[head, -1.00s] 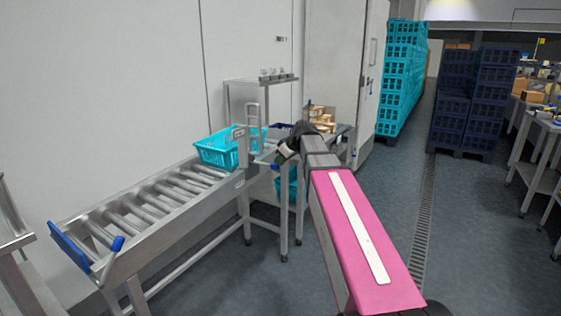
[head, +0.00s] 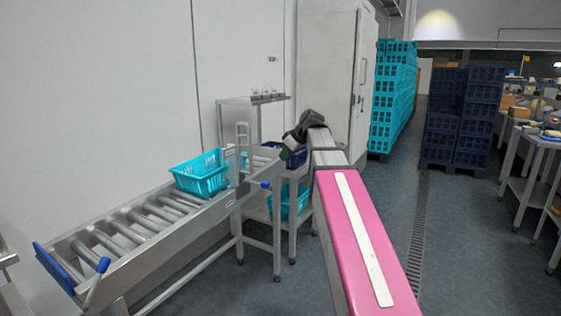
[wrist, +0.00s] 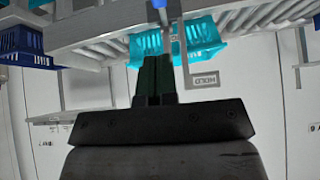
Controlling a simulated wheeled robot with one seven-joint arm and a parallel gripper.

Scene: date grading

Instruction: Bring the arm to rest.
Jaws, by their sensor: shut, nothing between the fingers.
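My gripper (wrist: 156,80) points toward the roller conveyor in the wrist view, its two dark green fingers together with nothing between them. In the head view my gripper (head: 287,153) is small and dark at the far end of my outstretched pink arm, by the end of the roller conveyor (head: 140,238). I cannot tell how close the fingers are to the conveyor frame.
A second teal basket (head: 281,204) is on a lower shelf, and a dark blue basket (head: 297,158) is above it. A steel stand (head: 252,103) is against the wall. Teal crates (head: 393,100) and navy crates (head: 480,118) are stacked behind.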

